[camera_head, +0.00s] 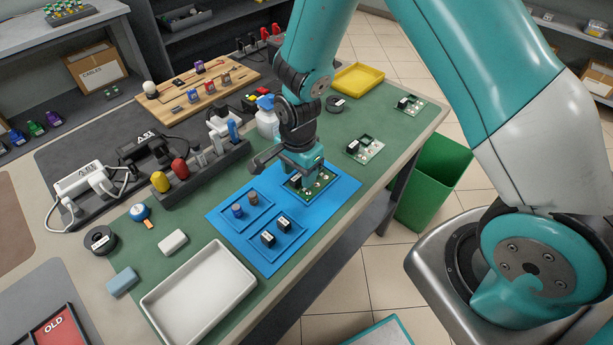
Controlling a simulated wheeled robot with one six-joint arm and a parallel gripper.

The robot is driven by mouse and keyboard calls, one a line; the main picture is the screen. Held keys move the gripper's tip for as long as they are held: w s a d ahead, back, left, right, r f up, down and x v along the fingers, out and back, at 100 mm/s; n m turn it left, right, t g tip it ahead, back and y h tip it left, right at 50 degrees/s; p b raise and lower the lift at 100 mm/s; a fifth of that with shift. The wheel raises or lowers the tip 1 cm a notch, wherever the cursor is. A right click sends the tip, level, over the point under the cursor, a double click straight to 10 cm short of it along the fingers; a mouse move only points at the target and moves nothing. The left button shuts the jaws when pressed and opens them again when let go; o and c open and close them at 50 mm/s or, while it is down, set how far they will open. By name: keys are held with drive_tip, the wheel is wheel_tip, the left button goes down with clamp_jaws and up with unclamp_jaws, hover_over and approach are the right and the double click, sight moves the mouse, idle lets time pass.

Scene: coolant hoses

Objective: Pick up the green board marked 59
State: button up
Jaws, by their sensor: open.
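Three green boards are in view. One green board (322,186) lies on the blue mat (340,190), right below my gripper and partly hidden by it. A second green board with a white label (365,149) lies on the green work mat to the right of the blue mat. A third green board (409,104) lies farther off, near the bench's far right corner. The markings are too small to read, so I cannot tell which is 59. My gripper (307,170) is open over the board on the blue mat. I cannot tell if it touches.
The blue mat also holds two small trays with small cylinders (238,210) and black blocks (268,238). A white tray (200,292) stands at the front. A tool rack (205,170) and a white bottle (267,122) stand left of my gripper. A yellow tray (358,79) is behind.

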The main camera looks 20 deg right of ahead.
drive_tip(key=shift+f, duration=0.35)
clamp_jaws()
drive_tip(key=shift+r, duration=0.1)
